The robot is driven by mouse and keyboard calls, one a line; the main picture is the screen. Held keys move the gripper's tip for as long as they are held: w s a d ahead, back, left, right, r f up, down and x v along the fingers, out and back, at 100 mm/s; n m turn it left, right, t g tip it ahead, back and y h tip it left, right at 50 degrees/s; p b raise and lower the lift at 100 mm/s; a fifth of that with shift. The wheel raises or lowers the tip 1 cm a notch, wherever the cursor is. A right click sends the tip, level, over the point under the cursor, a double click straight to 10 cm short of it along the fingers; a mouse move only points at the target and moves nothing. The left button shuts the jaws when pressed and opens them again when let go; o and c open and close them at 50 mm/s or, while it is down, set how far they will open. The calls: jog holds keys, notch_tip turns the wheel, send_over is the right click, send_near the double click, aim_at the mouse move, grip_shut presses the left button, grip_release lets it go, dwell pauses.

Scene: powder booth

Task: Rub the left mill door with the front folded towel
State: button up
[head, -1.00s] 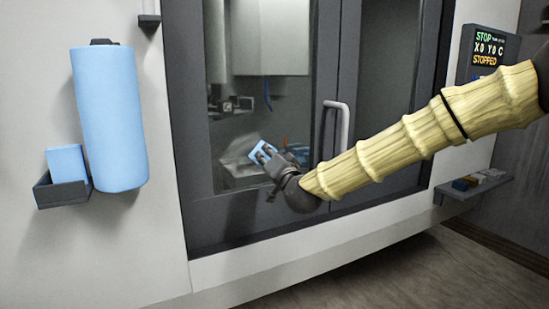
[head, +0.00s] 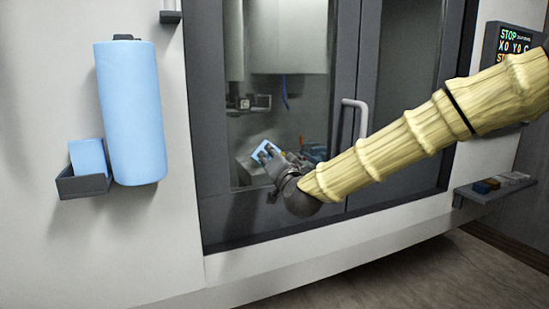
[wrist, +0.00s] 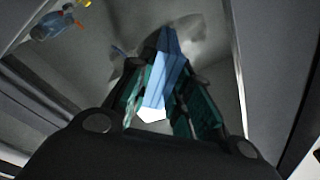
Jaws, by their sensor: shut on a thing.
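The left mill door (head: 207,150) has a dark frame around a glass window and fills the middle of the head view. My gripper (head: 268,158) is in front of the lower part of its window. It is shut on a light blue folded towel (head: 262,149), which also shows between the fingers in the wrist view (wrist: 168,68). The towel is at or very close to the glass; I cannot tell whether it touches. The gripper hides part of the towel.
A blue roll (head: 132,115) hangs on the wall at left, beside a dark small bin (head: 84,186) holding a blue block. A pale door handle (head: 362,105) stands out right of my gripper. A control screen (head: 510,42) and a small shelf (head: 495,188) are at right.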

jog(key=shift+s+a+r, duration=0.75)
jog(key=shift+s+a, duration=0.2)
jog(key=shift+a, duration=2.45)
jog(key=shift+w+d+r+b, duration=0.65)
jog(key=shift+w+d, duration=1.6)
jog(key=shift+d, duration=4.65)
jog(key=s+a+b, duration=0.1)
jog(key=s+a, duration=0.3)
jog(key=a, duration=0.9)
jog(key=shift+s+a, duration=0.2)
jog(key=shift+a, duration=0.2)
jog(key=shift+f, duration=0.1)
